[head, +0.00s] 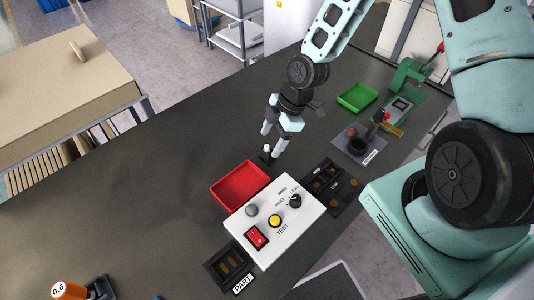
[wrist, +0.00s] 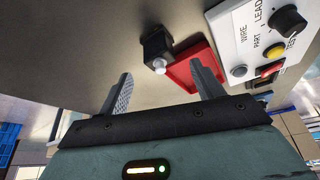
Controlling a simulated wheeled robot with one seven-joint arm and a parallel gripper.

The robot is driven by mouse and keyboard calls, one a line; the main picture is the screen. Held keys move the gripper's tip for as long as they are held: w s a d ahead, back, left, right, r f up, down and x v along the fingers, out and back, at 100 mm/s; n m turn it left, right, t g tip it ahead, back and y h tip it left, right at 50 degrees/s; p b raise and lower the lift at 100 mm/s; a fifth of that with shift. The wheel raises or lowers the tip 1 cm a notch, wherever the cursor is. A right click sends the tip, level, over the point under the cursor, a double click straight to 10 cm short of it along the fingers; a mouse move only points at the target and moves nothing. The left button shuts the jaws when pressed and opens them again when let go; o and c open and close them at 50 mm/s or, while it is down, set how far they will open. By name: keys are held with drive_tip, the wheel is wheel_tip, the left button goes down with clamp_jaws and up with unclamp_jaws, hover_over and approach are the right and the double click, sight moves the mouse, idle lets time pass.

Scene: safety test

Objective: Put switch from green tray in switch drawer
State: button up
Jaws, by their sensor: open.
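A small black switch-like block with a white knob (head: 267,152) stands on the dark table, just behind the red tray. It also shows in the wrist view (wrist: 156,46), beyond the fingertips. My gripper (head: 272,141) is open and points down close to this block. I cannot tell whether a finger touches the block. The green tray (head: 357,97), farther right on the table, looks empty. I cannot make out a drawer labelled for switches.
The red tray (head: 240,186) looks empty. In front of it is a white test box (head: 272,220) with buttons and a knob. Dark slotted holders (head: 331,184) lie to its right; a "PART" holder (head: 229,268) is in front. A green press (head: 412,75) stands far right.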

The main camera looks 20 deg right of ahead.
sight(267, 146)
drive_tip(key=shift+a+f+p, duration=0.3)
drive_tip(key=shift+a+f, duration=0.1)
drive_tip(key=shift+f, duration=0.15)
drive_tip(key=shift+p+x, duration=0.55)
drive_tip(key=shift+x, duration=1.5)
drive_tip(key=c, duration=1.1)
drive_tip(key=shift+r, duration=0.1)
drive_tip(key=shift+c, duration=0.2)
